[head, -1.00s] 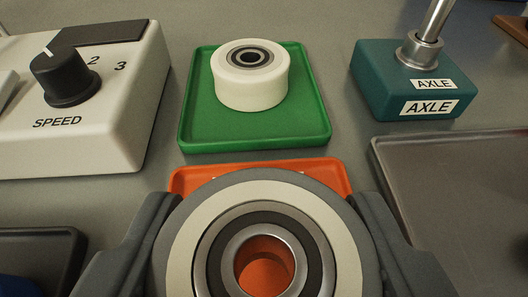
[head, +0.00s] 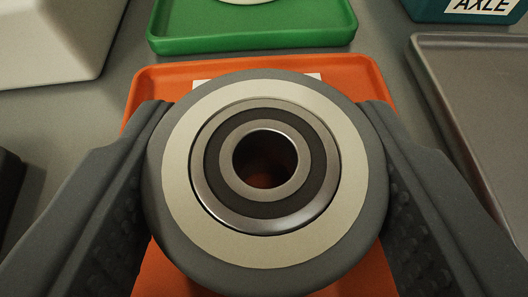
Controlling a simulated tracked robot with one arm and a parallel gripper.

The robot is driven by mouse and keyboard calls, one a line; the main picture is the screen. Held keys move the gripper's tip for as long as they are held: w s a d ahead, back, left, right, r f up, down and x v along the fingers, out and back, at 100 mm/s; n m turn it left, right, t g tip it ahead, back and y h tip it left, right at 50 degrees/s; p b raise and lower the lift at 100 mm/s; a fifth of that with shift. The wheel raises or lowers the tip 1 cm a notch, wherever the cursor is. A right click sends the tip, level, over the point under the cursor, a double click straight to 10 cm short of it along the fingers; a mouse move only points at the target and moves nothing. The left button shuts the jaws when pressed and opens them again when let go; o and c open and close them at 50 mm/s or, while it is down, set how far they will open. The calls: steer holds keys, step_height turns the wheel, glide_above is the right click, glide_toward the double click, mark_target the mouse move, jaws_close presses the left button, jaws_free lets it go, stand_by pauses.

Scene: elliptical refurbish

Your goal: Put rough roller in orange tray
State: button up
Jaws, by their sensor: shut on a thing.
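A roller (head: 266,252) with a grey outer rim, a cream ring and a metal bearing with a hole is held in my gripper (head: 266,170). My two dark grey fingers press on its left and right sides. The orange tray (head: 355,72) lies below and behind the roller, and orange shows through the bearing hole. The roller hides the middle of the tray. I cannot tell how far the roller is above the tray floor.
A green tray (head: 250,38) with a cream roller (head: 247,2) on it is behind the orange tray. A grey tray (head: 490,120) lies to the right. A teal block labelled AXLE (head: 470,8) is at the far right. A pale control box (head: 50,45) stands at the left.

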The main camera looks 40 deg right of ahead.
steer(key=o, duration=0.8)
steer(key=shift+o, duration=0.2)
steer(key=shift+r, duration=0.15)
steer(key=p+v, duration=0.4)
steer(key=v, duration=0.8)
steer(key=shift+p, duration=0.35)
